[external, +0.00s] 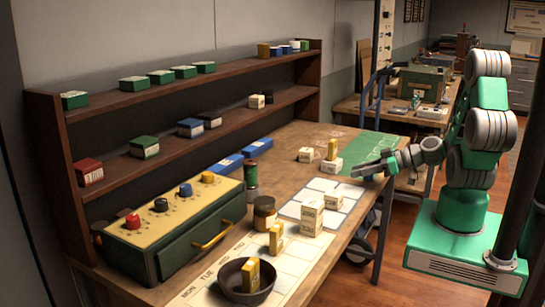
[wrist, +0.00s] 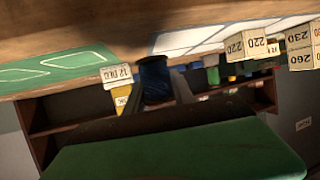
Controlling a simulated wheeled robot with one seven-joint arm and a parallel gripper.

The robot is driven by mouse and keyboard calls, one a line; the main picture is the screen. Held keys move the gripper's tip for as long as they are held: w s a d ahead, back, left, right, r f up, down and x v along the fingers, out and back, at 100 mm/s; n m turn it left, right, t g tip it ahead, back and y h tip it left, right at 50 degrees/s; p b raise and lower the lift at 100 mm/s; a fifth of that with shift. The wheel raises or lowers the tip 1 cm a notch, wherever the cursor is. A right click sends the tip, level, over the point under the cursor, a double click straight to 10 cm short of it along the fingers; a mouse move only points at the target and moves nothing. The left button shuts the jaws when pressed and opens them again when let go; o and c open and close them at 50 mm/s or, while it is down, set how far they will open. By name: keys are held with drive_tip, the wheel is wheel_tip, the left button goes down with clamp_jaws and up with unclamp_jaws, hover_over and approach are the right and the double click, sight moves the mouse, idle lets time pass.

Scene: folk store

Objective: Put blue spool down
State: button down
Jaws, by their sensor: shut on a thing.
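A blue spool (wrist: 153,78) is held between the fingers of my gripper (wrist: 156,92) in the wrist view, which looks upside down. The spool's end is close to the table surface; I cannot tell whether it touches. In the external view my gripper (external: 368,171) is low over the right edge of the workbench (external: 285,160), by the green mat (external: 377,146). The spool cannot be made out there. The green mat (wrist: 60,68), with pale outlines, also shows in the wrist view.
Number boxes (external: 312,214) stand on a white gridded sheet (external: 292,208) nearer the camera. A shelf (external: 185,141) holds small boxes. The green mat looks mostly bare.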

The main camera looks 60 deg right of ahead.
drive_tip(key=s+a+r+n+g+y+p, duration=0.25)
drive_tip(key=s+a+r+p, duration=0.3)
drive_tip(key=s+r, duration=0.45)
drive_tip(key=t+y+b, duration=0.1)
drive_tip(key=b, duration=1.6)
hover_over(339, 187)
drive_tip(key=shift+n, duration=0.45)
drive_tip(key=f, duration=0.9)
drive_tip(key=shift+s+a+f, duration=0.15)
drive_tip(key=shift+a+f, duration=0.05)
wheel_tip(339, 187, down, 3)
drive_tip(key=shift+d+b, duration=0.1)
drive_tip(key=shift+b, duration=0.2)
drive_tip(key=c, duration=1.1)
unclamp_jaws()
drive_tip(key=shift+o, duration=0.2)
